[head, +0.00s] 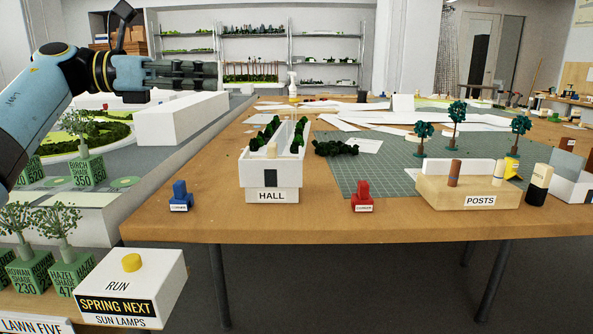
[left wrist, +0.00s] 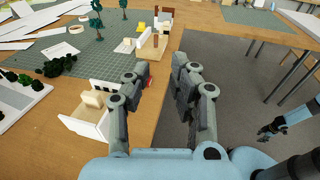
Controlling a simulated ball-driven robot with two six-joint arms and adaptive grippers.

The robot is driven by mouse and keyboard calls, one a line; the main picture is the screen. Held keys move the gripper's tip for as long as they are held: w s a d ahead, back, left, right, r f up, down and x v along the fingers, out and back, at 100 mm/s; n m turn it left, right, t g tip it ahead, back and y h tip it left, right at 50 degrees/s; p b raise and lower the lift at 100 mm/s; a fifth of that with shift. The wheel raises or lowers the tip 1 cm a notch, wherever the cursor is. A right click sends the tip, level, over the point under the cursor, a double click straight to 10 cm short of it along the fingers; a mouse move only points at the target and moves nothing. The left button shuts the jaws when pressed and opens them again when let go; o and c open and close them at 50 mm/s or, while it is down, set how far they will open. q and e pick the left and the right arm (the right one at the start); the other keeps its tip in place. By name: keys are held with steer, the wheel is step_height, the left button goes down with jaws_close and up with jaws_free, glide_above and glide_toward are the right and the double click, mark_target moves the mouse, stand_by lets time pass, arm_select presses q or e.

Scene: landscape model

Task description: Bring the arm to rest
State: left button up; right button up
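My left gripper (head: 190,75) reaches in from the upper left in the head view, held level in the air above the model and table. In the left wrist view its two grey fingers (left wrist: 160,85) stand apart with nothing between them, so it is open and empty. My right gripper (left wrist: 268,131) shows small and dark at the right of the left wrist view, over the floor. Its fingers are too small to judge. It is not in the head view.
The wooden table (head: 215,215) carries a white HALL box (head: 272,168), blue (head: 179,192) and red (head: 362,192) CORNER pieces, a POSTS block (head: 470,190) and a green mat (head: 380,165). A SPRING NEXT box (head: 125,290) with a yellow button is at lower left.

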arm_select(q)
steer(key=s+a+f+n+t+y, duration=0.15)
steer(key=a+n+t+y, duration=0.35)
steer(key=n, duration=0.5)
steer(key=a+f+n+t+y, duration=0.2)
steer(key=a+n+t+y, duration=0.15)
steer(key=n+t, duration=0.6)
steer(key=s+a+f+n+t+y, duration=0.1)
steer(key=a+f+n+t+y, duration=0.25)
steer(key=n, duration=0.85)
steer(key=s+a+f+n+g+y, duration=0.45)
steer(key=s+f+n+y, duration=0.3)
steer(key=f+n, duration=0.25)
steer(key=s+f+n+g, duration=0.7)
steer(key=s+f+g, duration=0.2)
steer(key=s+f, duration=0.65)
steer(key=s+d+f+n+g+h, duration=0.1)
steer(key=s+d+g, duration=0.15)
steer(key=s, duration=0.55)
steer(key=s+d+f+n+g+h, duration=0.1)
steer(key=s+d+g, duration=0.15)
steer(key=s, duration=0.55)
step_height(320, 180, down, 23)
steer(key=s+a+g, duration=0.2)
steer(key=s+a, duration=0.1)
steer(key=s+f+p, duration=0.1)
steer(key=s+f, duration=1.5)
steer(key=s, duration=0.3)
steer(key=shift+a+g+p, duration=0.4)
steer(key=shift+g, duration=0.05)
